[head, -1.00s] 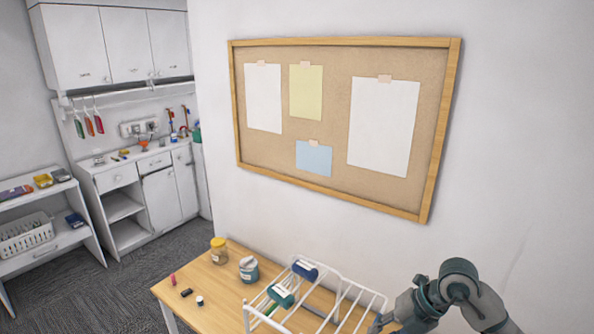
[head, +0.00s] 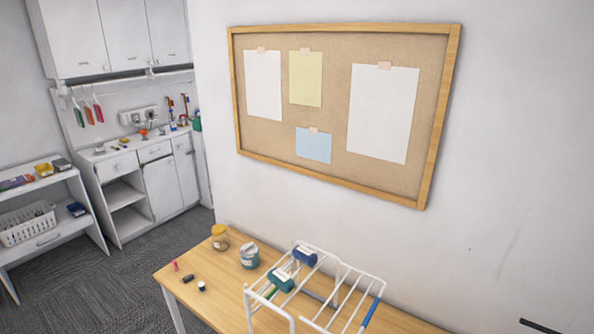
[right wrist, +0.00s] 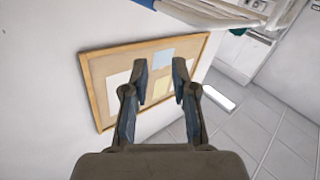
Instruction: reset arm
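My right gripper (right wrist: 163,75) shows in the right wrist view. Its two dark fingers stand apart with nothing between them. The framed cork board (right wrist: 95,85) lies beyond the fingers, tilted in that view. In the head view a thin dark piece (head: 540,326) shows at the bottom right edge; I cannot tell what it is. My left gripper is in neither view.
A wooden table (head: 222,290) holds a white wire rack (head: 340,272) with a teal roll (head: 281,280), a blue roll (head: 304,256) and a blue-handled item (head: 371,312). A yellow-lidded jar (head: 220,238) and teal tub (head: 249,256) stand beside it. The cork board (head: 340,100) hangs above.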

